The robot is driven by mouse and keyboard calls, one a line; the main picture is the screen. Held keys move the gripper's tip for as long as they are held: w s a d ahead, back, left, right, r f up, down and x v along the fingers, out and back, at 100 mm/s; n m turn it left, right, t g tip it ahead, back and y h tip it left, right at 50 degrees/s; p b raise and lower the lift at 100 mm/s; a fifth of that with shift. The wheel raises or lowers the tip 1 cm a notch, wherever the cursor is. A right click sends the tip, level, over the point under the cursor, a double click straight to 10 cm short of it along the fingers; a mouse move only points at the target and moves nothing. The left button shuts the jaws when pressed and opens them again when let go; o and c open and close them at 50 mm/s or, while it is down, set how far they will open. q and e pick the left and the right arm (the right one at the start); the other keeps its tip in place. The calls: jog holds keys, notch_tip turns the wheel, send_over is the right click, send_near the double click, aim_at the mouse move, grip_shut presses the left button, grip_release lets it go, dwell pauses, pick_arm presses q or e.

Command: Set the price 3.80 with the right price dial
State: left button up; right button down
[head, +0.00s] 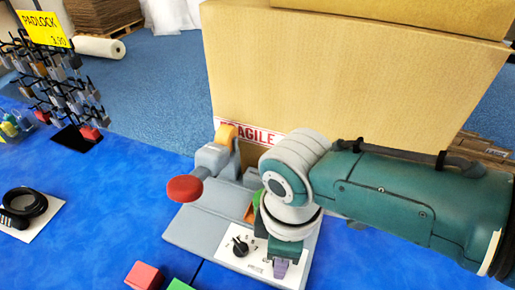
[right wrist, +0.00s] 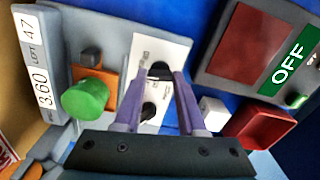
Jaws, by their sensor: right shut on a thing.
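The pricing machine (head: 190,232) stands on the blue table with a white dial panel (head: 228,262) at its front. One black dial (head: 240,246) shows free on the panel; it also shows in the right wrist view (right wrist: 148,111). My right gripper (head: 280,268) points down at the panel's right part. In the right wrist view, its purple fingers (right wrist: 160,77) are shut on the other black dial (right wrist: 159,69), the right one, which the gripper hides in the head view. The display (right wrist: 42,88) reads 3.60, with LEFT 47 beside it. My left gripper is not in view.
A red-knobbed lever (head: 185,188) rises at the machine's left. A large carton (head: 340,80) stands behind. A green button (right wrist: 86,98) and a box marked OFF (right wrist: 288,62) flank the panel. A yellow PADLOCK sign (head: 43,29) stands over hanging padlocks.

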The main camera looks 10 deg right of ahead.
jog(key=m+p, duration=0.1)
jog(key=m, duration=0.3)
jog(key=shift+r+m, duration=0.1)
jog(key=shift+m, duration=0.2)
jog(key=shift+m+p, duration=0.3)
jog(key=shift+m, duration=1.3)
jog(key=shift+c, duration=2.4)
grip_release()
notch_tip(320, 180, up, 10)
jog(key=p, duration=0.6)
jog(key=shift+p, duration=0.3)
